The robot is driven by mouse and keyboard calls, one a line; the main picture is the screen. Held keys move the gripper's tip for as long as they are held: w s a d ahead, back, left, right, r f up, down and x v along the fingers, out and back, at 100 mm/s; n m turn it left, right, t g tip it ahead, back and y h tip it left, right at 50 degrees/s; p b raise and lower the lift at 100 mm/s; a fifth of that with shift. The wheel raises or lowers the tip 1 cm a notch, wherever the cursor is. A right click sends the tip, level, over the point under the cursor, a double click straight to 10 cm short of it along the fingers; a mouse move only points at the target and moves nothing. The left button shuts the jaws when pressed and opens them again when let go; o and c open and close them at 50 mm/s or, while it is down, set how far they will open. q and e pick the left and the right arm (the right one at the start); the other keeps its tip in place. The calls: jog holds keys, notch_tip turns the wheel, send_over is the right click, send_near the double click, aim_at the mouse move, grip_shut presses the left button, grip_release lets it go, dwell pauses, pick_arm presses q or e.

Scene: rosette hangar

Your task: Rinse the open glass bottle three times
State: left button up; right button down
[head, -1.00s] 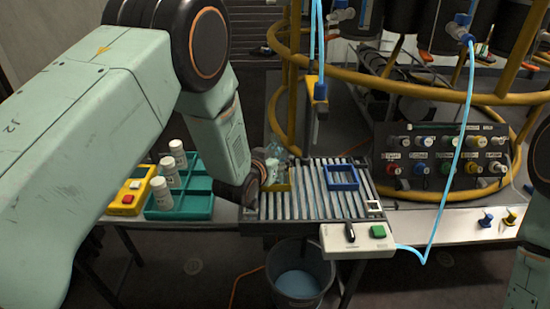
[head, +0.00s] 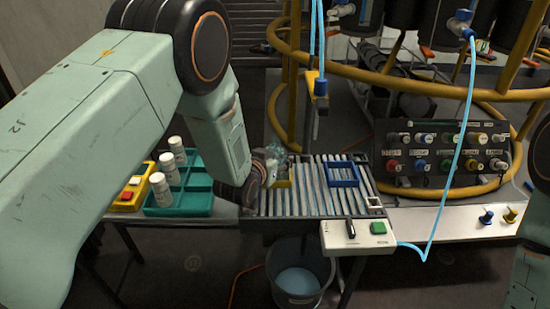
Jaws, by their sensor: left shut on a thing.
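My left gripper (head: 262,168) is at the left end of the slatted rack, largely hidden behind its own wrist. It is shut on the open glass bottle (head: 278,157), a clear shape that shows only in part just beyond the wrist. The bottle is close to the yellow holder (head: 284,183) on the rack; I cannot tell whether they touch. A nozzle with a blue collar (head: 320,88) hangs on a blue hose above the rack, apart from the bottle. My right gripper is out of view; only part of that arm shows at the right edge.
The slatted rack (head: 318,203) carries an empty blue frame (head: 343,174). A control box (head: 357,236) with a green button is at its front. A bucket (head: 301,274) stands below. White capped bottles (head: 161,190) stand in a teal tray (head: 196,205). A knob panel (head: 443,153) is at right.

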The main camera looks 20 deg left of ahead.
aim_at(272, 142)
pick_arm(q)
jog(key=o, duration=1.5)
jog(key=shift+o, duration=1.4)
jog(key=shift+r, duration=0.1)
jog(key=shift+r+p, duration=2.55)
jog(key=shift+r, duration=0.45)
jog(key=shift+s+a+f, duration=0.1)
jog(key=shift+f, duration=0.05)
